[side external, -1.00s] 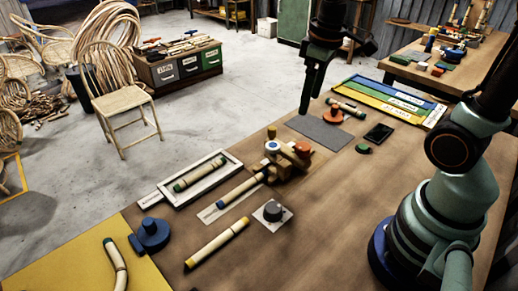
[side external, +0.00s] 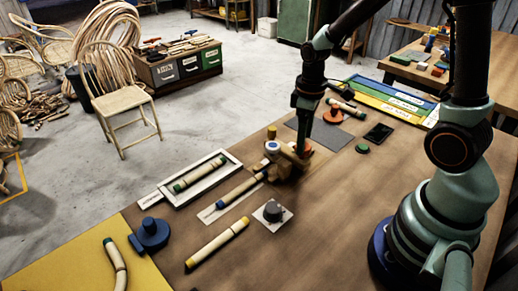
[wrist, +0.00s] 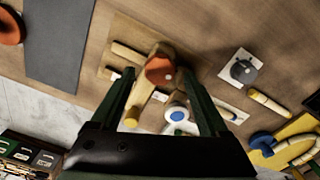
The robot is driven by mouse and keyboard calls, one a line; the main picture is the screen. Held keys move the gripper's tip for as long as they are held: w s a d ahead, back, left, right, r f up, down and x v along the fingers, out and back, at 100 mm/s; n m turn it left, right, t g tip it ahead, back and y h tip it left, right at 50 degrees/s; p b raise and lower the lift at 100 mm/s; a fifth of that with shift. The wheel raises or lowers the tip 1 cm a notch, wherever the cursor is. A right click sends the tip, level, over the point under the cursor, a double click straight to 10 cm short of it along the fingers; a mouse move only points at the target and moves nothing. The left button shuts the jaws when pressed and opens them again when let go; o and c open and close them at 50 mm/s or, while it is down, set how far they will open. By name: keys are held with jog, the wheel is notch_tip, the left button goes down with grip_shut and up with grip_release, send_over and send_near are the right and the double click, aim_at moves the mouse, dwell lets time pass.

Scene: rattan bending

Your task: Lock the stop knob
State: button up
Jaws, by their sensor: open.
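A wooden bending jig (side external: 287,168) sits mid-table. It carries an orange-red knob (wrist: 160,70) and a white knob with a blue centre (wrist: 177,114); the white one also shows in the side view (side external: 272,146). I cannot tell from labels which is the stop knob. My gripper (wrist: 160,76) is open and points down over the jig, with the orange-red knob between its fingertips in the wrist view. Contact cannot be told. In the side view my gripper (side external: 300,140) hides most of the orange-red knob. A rattan pole (side external: 240,188) runs into the jig.
A grey knob (side external: 272,210) on a white plate, a loose pole (side external: 217,244), a framed tray (side external: 180,200) with a pole, and a blue fixture (side external: 150,235) lie nearer. A grey mat (side external: 330,136), a black panel (side external: 379,133) and a green piece (side external: 362,149) lie beyond.

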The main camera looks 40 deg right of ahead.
jog(key=shift+f, duration=0.95)
grip_shut()
